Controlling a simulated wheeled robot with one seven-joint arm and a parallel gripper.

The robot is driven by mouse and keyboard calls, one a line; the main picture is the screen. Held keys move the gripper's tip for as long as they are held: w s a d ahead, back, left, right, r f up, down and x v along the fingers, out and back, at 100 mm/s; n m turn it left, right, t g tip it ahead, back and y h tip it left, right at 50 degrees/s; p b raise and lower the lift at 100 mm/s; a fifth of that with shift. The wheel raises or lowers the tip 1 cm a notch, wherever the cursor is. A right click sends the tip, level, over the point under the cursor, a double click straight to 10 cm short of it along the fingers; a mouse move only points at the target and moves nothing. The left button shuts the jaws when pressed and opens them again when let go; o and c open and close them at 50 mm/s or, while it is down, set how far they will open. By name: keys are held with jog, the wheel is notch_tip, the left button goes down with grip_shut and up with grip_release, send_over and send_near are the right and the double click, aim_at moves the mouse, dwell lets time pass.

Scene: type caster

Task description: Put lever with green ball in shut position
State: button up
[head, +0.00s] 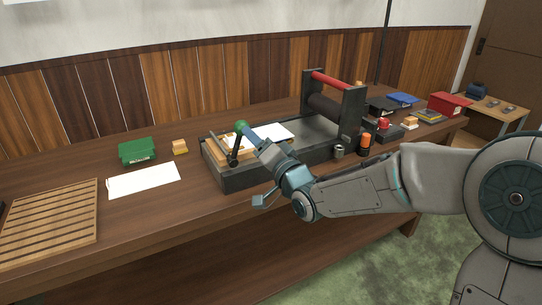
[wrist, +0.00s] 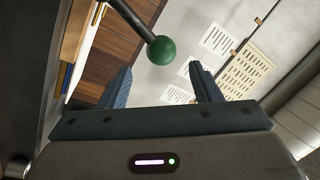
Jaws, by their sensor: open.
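The lever's green ball (head: 241,126) tops a black rod (head: 235,150) at the left end of the dark type caster (head: 240,178) on the bench. The rod stands nearly upright, leaning slightly right at the top in the head view. In the wrist view the green ball (wrist: 161,50) lies beyond the fingertips, between their lines, with its rod running to the upper left. My gripper (wrist: 160,82) is open and empty, its two blue fingers apart. In the head view my gripper sits beside the ball on its right, and its fingertips are hard to make out.
A green box (head: 137,151), white paper (head: 143,181) and a slatted wooden rack (head: 50,222) lie left of the machine. A roller with a red bar (head: 331,80) stands at its right end.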

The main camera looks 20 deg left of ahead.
jog(key=v, duration=0.6)
jog(key=shift+d, duration=0.1)
jog(key=s+d+f+g+h+p, duration=0.1)
jog(key=d+h+p, duration=0.4)
jog(key=d, duration=0.5)
jog(key=s+d+f+g+h+p, duration=0.1)
jog(key=d+g+h+p, duration=0.1)
jog(key=d+h, duration=0.65)
jog(key=s+d+r+g+p, duration=0.1)
jog(key=s+d+g+p, duration=0.1)
jog(key=s+d, duration=0.3)
jog(key=s+d+r+g+h+p, duration=0.1)
jog(key=s+d+g+p, duration=0.2)
jog(key=s, duration=1)
jog(key=d+g, duration=0.2)
jog(key=d, duration=0.1)
jog(key=shift+r+n, duration=0.4)
